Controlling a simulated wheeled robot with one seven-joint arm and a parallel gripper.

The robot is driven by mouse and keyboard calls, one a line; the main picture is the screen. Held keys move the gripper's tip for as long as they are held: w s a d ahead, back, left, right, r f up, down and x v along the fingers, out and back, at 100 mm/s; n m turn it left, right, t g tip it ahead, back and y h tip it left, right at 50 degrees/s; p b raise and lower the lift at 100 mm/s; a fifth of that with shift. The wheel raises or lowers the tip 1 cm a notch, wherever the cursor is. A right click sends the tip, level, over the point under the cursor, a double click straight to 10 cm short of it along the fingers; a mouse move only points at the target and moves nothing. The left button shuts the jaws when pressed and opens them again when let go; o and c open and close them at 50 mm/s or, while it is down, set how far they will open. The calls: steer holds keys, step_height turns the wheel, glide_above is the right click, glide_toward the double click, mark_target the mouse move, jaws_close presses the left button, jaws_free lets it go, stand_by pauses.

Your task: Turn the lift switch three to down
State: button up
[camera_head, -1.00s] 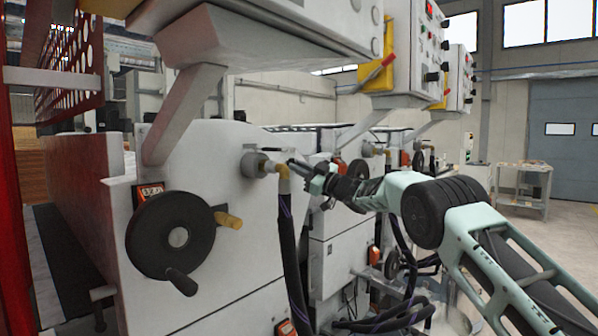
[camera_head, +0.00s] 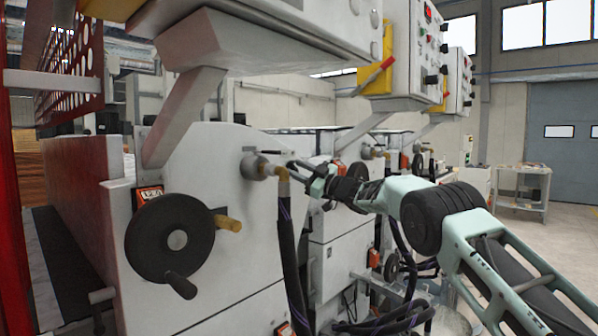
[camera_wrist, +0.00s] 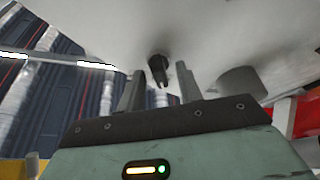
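In the wrist view, a small dark switch knob (camera_wrist: 158,68) sticks out of a pale machine panel (camera_wrist: 215,45). It lies between the two grey fingers of my gripper (camera_wrist: 160,72). The fingers stand apart on either side, with gaps to the knob, and I cannot tell how far its base is from the fingertips. I cannot make out the knob there, nor read any label naming lift switch three.
A black handwheel (camera_head: 170,238) is on the near machine at left. Dark hoses (camera_head: 289,250) hang below the elbow. Control boxes with knobs (camera_head: 432,78) and a red-handled yellow box (camera_head: 375,78) hang above. A rounded grey part (camera_wrist: 240,82) is right of the fingers.

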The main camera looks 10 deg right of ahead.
steer(key=b+v, duration=0.5)
steer(key=v, duration=1.2)
steer(key=shift+s+d+f, duration=0.1)
steer(key=shift+d+f, duration=0.05)
